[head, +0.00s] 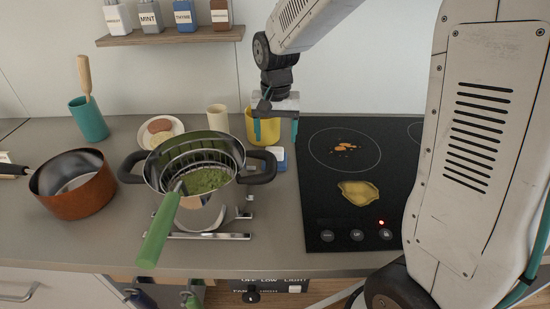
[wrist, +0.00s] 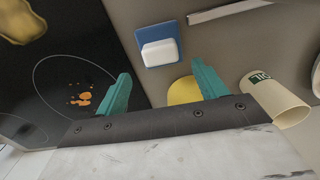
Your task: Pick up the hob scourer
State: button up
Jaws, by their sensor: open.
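The likely hob scourer is a small white block (wrist: 161,53) on a blue square (wrist: 158,34). It lies on the counter beside the hob's left edge. In the head view the blue-and-white piece (head: 279,159) sits just right of the pot's handle. My gripper (head: 276,131) is open and empty above the counter, higher and farther back than the scourer. In the wrist view the scourer shows ahead of the gap between the teal fingers (wrist: 161,72), apart from them. Whether block and square are one piece I cannot tell.
A yellow container (head: 249,122) stands by my gripper, a cream OIL cup (wrist: 277,102) beside it. The steel pot (head: 200,213) with strainer and green handle is left. A shelf (head: 170,37) hangs above.

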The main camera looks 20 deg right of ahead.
aim_at(275, 147)
notch_tip(275, 147, down, 5)
jog(key=shift+w+a+f, duration=0.1)
jog(key=shift+f, duration=0.1)
jog(key=shift+c, duration=0.3)
jog(key=c, duration=0.7)
jog(key=shift+o, duration=0.2)
jog(key=shift+r, duration=0.1)
notch_tip(275, 147, up, 10)
jog(key=shift+f, duration=0.1)
jog(key=shift+o, duration=0.5)
